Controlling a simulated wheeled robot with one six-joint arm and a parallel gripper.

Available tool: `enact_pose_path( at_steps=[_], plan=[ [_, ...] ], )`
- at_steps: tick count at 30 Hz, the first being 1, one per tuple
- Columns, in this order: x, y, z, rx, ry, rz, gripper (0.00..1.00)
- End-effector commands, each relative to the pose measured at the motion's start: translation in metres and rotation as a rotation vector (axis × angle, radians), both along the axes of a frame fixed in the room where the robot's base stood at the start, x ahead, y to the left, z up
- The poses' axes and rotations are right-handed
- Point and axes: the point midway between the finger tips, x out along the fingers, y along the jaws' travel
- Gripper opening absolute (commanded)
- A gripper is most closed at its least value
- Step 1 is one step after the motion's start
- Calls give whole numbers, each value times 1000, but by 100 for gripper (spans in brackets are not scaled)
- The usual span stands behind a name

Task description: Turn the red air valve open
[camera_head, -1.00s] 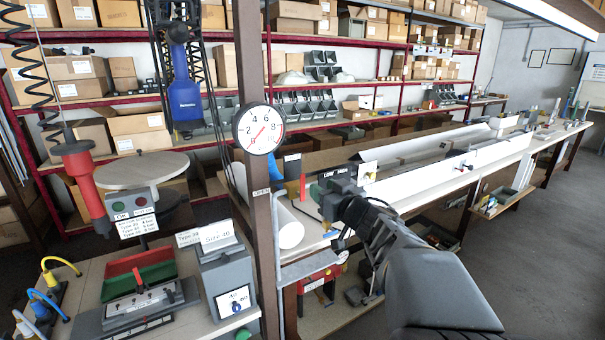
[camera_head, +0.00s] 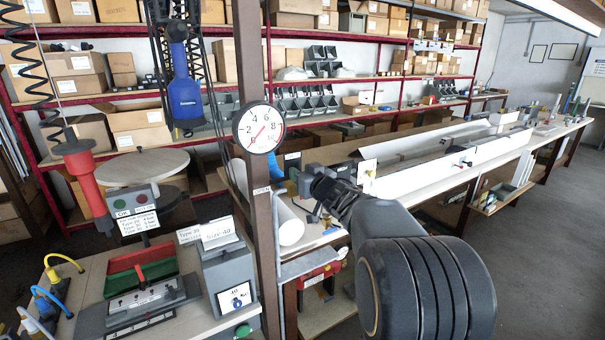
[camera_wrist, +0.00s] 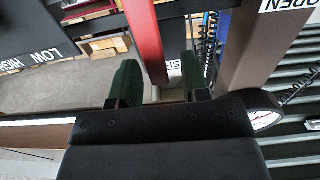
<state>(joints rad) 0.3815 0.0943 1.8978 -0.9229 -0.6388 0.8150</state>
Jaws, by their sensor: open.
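The red air valve shows in the wrist view as a long red lever (camera_wrist: 147,38) running down from the top edge. Its lower end reaches between the two green-padded fingers of my gripper (camera_wrist: 158,78). The fingers are spread, with a gap visible on at least the right side of the lever, so it is not gripped. A white label, partly hidden, lies behind the right finger, and an OPEN label (camera_wrist: 288,4) is on the brown post at the upper right. In the head view my wrist is beside the post and the valve lever is hidden behind it.
The brown post (camera_head: 257,215) carries a round pressure gauge (camera_head: 259,129), which also shows in the wrist view (camera_wrist: 264,112). A LOW HIGH sign (camera_wrist: 45,58) is at the wrist view's left. A white roll (camera_head: 291,232) lies on the bench close below my wrist.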

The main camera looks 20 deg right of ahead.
Motion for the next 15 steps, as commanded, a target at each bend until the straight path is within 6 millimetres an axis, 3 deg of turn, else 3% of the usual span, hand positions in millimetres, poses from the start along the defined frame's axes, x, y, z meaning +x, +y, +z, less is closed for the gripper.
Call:
enact_pose_path(
  at_steps=[3, 15],
  plan=[
    [0, 0, 0, 0, 0, 0, 41],
    [0, 0, 0, 0, 0, 0, 2]
  ],
)
